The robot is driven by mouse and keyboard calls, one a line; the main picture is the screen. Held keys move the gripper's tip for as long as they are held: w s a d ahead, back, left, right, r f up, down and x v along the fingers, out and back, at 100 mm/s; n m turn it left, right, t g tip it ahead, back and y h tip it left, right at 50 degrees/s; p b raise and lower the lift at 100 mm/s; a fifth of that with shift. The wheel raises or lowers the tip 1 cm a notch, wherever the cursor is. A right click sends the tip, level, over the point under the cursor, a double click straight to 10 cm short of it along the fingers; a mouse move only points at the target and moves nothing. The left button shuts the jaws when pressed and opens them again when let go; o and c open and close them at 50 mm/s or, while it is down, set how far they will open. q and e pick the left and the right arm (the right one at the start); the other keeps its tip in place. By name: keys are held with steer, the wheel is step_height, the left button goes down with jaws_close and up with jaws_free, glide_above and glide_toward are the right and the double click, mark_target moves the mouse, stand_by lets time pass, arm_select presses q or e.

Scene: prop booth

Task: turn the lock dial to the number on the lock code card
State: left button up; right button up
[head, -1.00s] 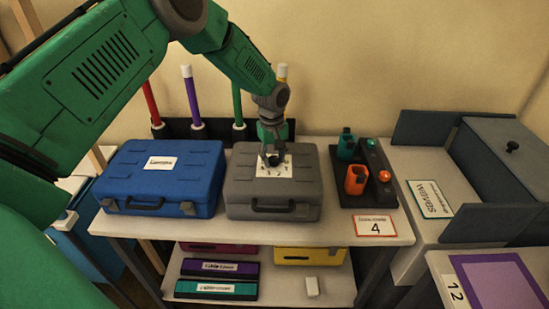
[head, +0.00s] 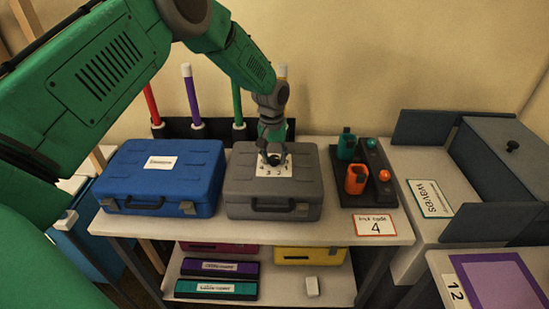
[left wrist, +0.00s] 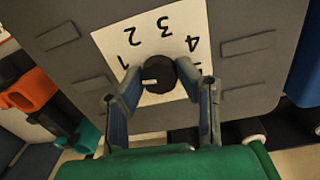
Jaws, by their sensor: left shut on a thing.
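The grey case (head: 238,190) lies on the table with a white number plate (left wrist: 115,40) on its lid. The black lock dial (left wrist: 160,75) sits on this plate. The numerals 1, 2, 3 and 4 show around it, with a 5 partly hidden by a finger. A small white mark lies on the dial's left part; I cannot tell its exact reading. My left gripper (left wrist: 160,88) is shut on the dial; it also shows in the head view (head: 271,157). The lock code card (head: 376,225) at the table's front right reads 4. My right gripper is not in view.
A blue case (head: 160,180) stands left of the grey one. A dark stand (head: 377,190) with teal and orange holders is on the right. Coloured rods rise behind the cases. A shelf below holds several boxes. Bare tabletop shows around the card.

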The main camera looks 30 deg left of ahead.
arm_select(q)
steer(key=m, duration=0.4)
steer(key=shift+m, duration=0.4)
steer(key=m, duration=0.3)
steer(key=shift+m, duration=0.3)
steer(key=m, duration=0.4)
steer(key=shift+w+b, duration=0.1)
steer(key=shift+b, duration=0.3)
steer(key=m, duration=0.4)
steer(key=shift+g, duration=0.3)
steer(key=m, duration=0.6)
steer(key=shift+r+m, duration=0.1)
steer(key=shift+m, duration=0.2)
steer(key=m, duration=0.6)
steer(key=shift+y, duration=0.3)
steer(key=shift+r+m, duration=0.1)
steer(key=shift+m, duration=0.2)
